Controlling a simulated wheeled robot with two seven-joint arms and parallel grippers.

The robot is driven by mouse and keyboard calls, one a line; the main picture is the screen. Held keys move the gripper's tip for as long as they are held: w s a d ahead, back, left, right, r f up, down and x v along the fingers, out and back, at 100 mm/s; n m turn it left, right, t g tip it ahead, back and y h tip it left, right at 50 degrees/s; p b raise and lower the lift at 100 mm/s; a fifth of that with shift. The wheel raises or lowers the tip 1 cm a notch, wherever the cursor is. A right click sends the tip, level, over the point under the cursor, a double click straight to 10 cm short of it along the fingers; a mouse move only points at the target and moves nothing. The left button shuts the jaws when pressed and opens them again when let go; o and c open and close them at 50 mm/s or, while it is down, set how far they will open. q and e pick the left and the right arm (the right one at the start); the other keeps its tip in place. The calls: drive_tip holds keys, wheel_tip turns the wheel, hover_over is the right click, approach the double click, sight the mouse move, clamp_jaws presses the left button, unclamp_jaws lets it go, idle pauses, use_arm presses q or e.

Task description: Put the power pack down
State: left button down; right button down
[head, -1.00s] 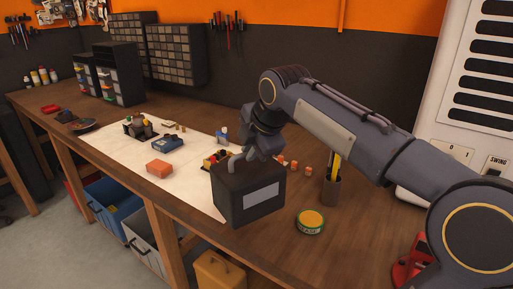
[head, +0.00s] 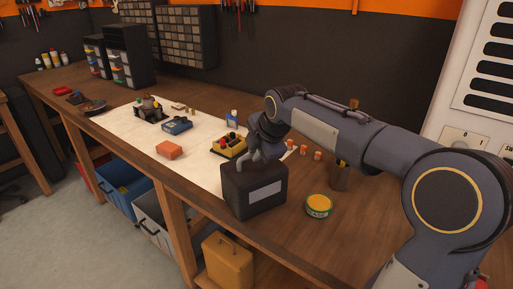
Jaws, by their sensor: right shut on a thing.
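The power pack (head: 241,194) is a black box with a pale label on its front and a grey handle on top. It is at the front edge of the wooden workbench (head: 345,235), by the right end of the white mat (head: 200,172). I cannot tell for certain whether its base touches the bench. My right gripper (head: 268,155) comes down from above and is shut on the pack's handle. The fingertips are partly hidden against the handle. My left gripper is not in view.
A green and yellow tin (head: 319,205) stands right of the pack. A yellow device with knobs (head: 229,146) lies behind it, with small orange blocks (head: 304,149) nearby. An orange block (head: 169,150) and a blue tool (head: 177,125) lie on the mat. Bare bench shows at front right.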

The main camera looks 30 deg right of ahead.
drive_tip(key=shift+r, duration=0.1)
drive_tip(key=c, duration=1.5)
unclamp_jaws()
drive_tip(key=shift+o, duration=0.2)
drive_tip(key=v, duration=1.2)
drive_tip(key=s+a+f+m+y, duration=0.1)
drive_tip(key=s+a+f+m, duration=0.3)
drive_tip(key=s+f+m, duration=0.2)
drive_tip(key=s+a+f+m+y, duration=0.1)
drive_tip(key=s+a+f+m, duration=0.3)
drive_tip(key=s+f+m, duration=0.3)
drive_tip(key=s+a+f+m+g+y, duration=0.1)
drive_tip(key=s+a+f+m+y, duration=0.1)
drive_tip(key=s+f+m, duration=0.4)
wheel_tip(320, 180, down, 3)
drive_tip(key=shift+s+a+r+m, duration=0.3)
drive_tip(key=shift+s+a, duration=0.6)
drive_tip(key=shift+s, duration=0.25)
